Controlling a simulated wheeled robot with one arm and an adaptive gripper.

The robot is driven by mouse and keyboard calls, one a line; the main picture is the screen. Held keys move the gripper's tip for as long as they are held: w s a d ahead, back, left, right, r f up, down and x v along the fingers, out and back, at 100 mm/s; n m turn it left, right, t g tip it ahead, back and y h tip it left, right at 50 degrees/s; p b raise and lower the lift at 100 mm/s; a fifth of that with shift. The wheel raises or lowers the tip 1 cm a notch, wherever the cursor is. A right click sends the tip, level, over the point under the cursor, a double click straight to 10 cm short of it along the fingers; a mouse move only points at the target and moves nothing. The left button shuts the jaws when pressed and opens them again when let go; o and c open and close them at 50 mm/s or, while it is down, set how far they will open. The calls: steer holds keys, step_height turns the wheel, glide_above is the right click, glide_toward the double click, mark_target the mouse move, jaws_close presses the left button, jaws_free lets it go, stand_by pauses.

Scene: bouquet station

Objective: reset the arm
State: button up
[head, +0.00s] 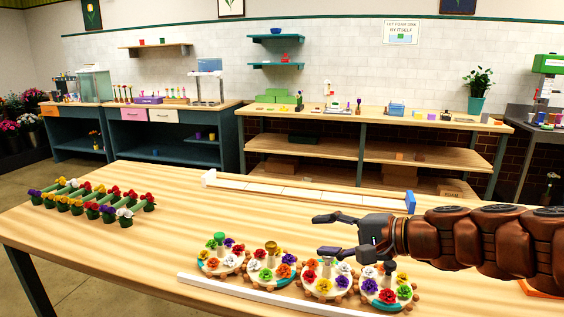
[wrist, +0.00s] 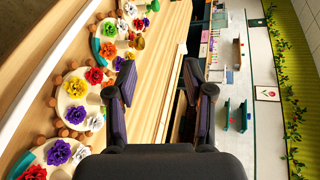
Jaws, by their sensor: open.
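My gripper (head: 328,233) reaches in from the right in the head view, above the table and over the row of round flower holders. Its two fingers are spread apart with nothing between them. In the wrist view my gripper (wrist: 165,85) also shows open and empty, with the wooden table (wrist: 150,60) beyond it. The picture is turned on its side there. My arm stretches out level from the right edge of the head view.
Several round flower holders (head: 265,277) stand along the near table edge by a white rail (head: 240,298). A rack of flowers (head: 95,200) is at the left. A long white tray (head: 300,190) lies behind. The wooden tabletop (head: 190,225) between is clear.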

steer(key=s+a+f+n+g+h+b, duration=0.1)
steer(key=s+a+f+n+g+h, duration=0.15)
steer(key=s+f, duration=0.5)
steer(key=s+a+f+n+g+h+b, duration=0.1)
steer(key=s+f+n+g+h, duration=0.2)
steer(key=s+f, duration=0.45)
steer(key=s+d+f+n+g+h+b, duration=0.1)
steer(key=s+d+f+n+g+h, duration=0.2)
steer(key=s+d, duration=0.45)
steer(key=s+d+f+g+h, duration=0.2)
steer(key=s+d+f+h, duration=0.3)
steer(key=s, duration=0.3)
step_height(320, 180, up, 17)
steer(key=w+y+p, duration=0.1)
steer(key=p, duration=1.4)
steer(key=shift+d+t+p, duration=0.15)
steer(key=shift+t+p, duration=0.2)
steer(key=shift+t, duration=0.1)
steer(key=shift+r+y, duration=0.1)
steer(key=shift+y, duration=0.15)
